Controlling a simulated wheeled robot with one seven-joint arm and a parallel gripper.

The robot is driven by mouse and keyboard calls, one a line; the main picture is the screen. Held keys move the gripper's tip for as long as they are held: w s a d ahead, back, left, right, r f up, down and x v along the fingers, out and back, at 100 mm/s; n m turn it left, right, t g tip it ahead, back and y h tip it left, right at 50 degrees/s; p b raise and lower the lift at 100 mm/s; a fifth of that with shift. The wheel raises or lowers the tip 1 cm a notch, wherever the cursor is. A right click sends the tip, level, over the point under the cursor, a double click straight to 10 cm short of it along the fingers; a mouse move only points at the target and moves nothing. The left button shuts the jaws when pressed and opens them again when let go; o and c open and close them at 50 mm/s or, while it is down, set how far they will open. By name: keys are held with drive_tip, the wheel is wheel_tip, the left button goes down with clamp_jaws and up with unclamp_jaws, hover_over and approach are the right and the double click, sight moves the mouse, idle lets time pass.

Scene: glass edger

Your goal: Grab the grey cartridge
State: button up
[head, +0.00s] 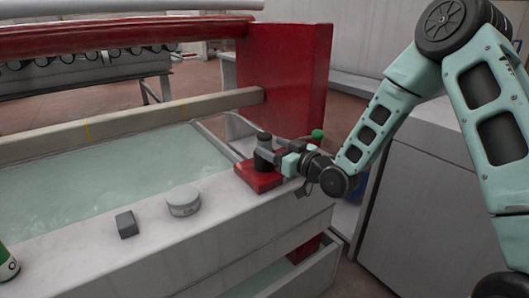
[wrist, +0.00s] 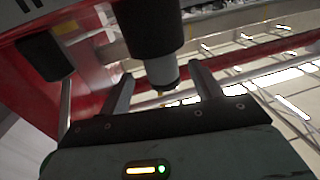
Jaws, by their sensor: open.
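An upright dark grey cylinder with a black top, which looks like the grey cartridge (head: 263,151), stands on a red block (head: 258,176) at the tank's right end. My gripper (head: 272,151) is open beside it, reaching in from the right with its fingers close to the cylinder. In the wrist view, a dark cylindrical part with a narrower grey end (wrist: 162,70) shows between and beyond the two spread fingers of my gripper (wrist: 164,84). I cannot tell whether either finger touches it.
A small dark grey block (head: 126,224) and a round pale grey puck (head: 184,202) lie on the white ledge (head: 80,262). A water-filled tank (head: 100,175) lies behind. A tall red panel (head: 292,85) stands behind my gripper, with a green knob (head: 317,134) near it.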

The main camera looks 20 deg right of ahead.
sight(270, 146)
drive_tip(key=shift+x, duration=1.8)
drive_tip(key=shift+a, duration=0.15)
drive_tip(key=c, duration=1)
